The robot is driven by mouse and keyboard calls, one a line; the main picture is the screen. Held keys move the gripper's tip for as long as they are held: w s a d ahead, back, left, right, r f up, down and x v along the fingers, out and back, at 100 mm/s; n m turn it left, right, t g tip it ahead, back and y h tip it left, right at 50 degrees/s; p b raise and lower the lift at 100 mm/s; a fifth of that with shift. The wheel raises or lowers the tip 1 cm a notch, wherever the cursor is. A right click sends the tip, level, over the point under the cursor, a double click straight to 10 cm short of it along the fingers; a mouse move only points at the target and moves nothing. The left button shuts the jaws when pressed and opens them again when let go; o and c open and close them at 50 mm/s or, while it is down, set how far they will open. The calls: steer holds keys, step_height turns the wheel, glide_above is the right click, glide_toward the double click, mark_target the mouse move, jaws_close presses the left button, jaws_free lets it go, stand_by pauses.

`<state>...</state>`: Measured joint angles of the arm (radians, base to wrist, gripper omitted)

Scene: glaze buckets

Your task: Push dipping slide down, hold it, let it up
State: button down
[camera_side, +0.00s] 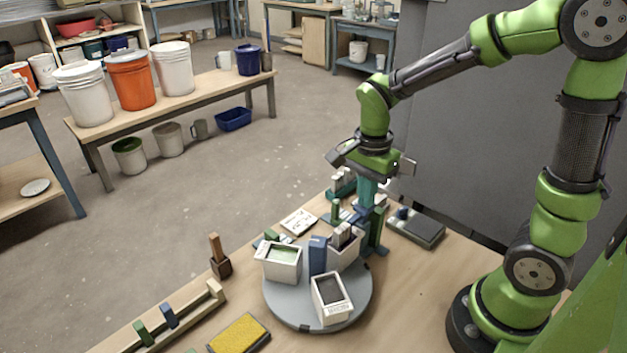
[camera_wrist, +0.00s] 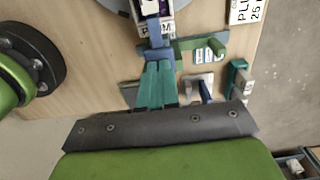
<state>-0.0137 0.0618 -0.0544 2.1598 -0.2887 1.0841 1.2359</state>
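The dipping slide shows as a green upright (camera_side: 376,232) with a blue arm (camera_side: 352,214) at the back right of the grey turntable. In the wrist view its blue part (camera_wrist: 154,30) reaches over a white bucket whose label is partly covered. In the side view that bucket (camera_side: 344,252) has grey and dark pieces standing at its mouth; how deep they sit is hidden. My gripper (camera_side: 366,203) points down above the slide. In the wrist view its teal fingers (camera_wrist: 157,66) look closed together, tips at the blue part. I cannot tell whether they touch it.
The turntable (camera_side: 300,314) also carries a green-glaze bucket (camera_side: 280,266), a dark-glaze bucket (camera_side: 331,301) and a blue block (camera_side: 317,256). A yellow sponge (camera_side: 239,335), a wooden rack (camera_side: 185,315) and a brush holder (camera_side: 221,267) stand left. A grey scale (camera_side: 417,228) is behind right.

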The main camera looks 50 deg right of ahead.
step_height(320, 180, up, 9)
stand_by(1.1)
stand_by(0.7)
steer(key=s+a+r+n+t+y, duration=0.2)
steer(key=s+a+n+t, duration=0.2)
steer(key=n, duration=1)
steer(key=s+t, duration=0.3)
steer(key=shift+s+a+r, duration=0.15)
steer(key=shift+a+r, duration=0.1)
steer(key=shift+r, duration=0.1)
stand_by(0.4)
